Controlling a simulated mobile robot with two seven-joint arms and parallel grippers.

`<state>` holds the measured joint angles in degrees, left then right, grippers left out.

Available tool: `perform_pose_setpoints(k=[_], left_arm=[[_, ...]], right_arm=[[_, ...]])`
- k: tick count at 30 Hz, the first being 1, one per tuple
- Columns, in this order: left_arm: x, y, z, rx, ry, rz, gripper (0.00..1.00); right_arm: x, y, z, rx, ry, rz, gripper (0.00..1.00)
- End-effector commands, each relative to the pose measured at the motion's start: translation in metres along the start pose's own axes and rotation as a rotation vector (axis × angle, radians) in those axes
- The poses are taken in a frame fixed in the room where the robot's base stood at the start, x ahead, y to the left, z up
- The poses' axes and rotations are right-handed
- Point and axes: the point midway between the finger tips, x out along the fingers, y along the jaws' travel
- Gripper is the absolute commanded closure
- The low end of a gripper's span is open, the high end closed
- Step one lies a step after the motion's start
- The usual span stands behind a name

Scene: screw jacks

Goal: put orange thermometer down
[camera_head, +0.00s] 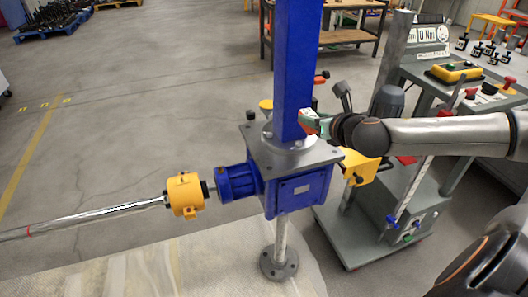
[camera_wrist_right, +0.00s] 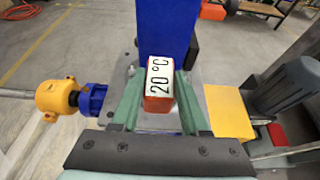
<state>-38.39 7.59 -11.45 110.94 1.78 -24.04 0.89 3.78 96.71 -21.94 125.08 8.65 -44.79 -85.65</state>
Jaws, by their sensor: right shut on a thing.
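My left gripper is not in view.
A yellow coupling (camera_head: 184,195) and a long shaft (camera_head: 90,217) run left from the jack's blue gearbox. A grey trolley (camera_head: 385,225) with a motor and a yellow box stands to the right. A control desk (camera_head: 470,95) is behind my right arm.

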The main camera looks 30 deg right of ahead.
Motion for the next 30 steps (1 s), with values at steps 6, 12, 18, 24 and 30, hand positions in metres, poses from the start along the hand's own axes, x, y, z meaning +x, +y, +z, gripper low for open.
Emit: perform_pose_setpoints(k=[6,12,18,24,30], left_arm=[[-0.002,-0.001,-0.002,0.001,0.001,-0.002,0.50],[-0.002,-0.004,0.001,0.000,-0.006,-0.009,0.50],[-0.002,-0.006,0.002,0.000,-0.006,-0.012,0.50],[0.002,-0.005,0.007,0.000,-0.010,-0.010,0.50],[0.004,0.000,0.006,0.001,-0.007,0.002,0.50]], right_arm=[[0.009,0.015,-0.002,0.008,-0.006,0.001,1.00],[0.020,0.033,-0.008,0.008,-0.005,0.001,1.00],[0.034,0.058,-0.015,0.005,-0.003,0.003,1.00],[0.057,0.083,-0.040,0.002,0.000,0.002,1.00],[0.071,0.098,-0.056,-0.001,-0.002,0.000,1.00]])
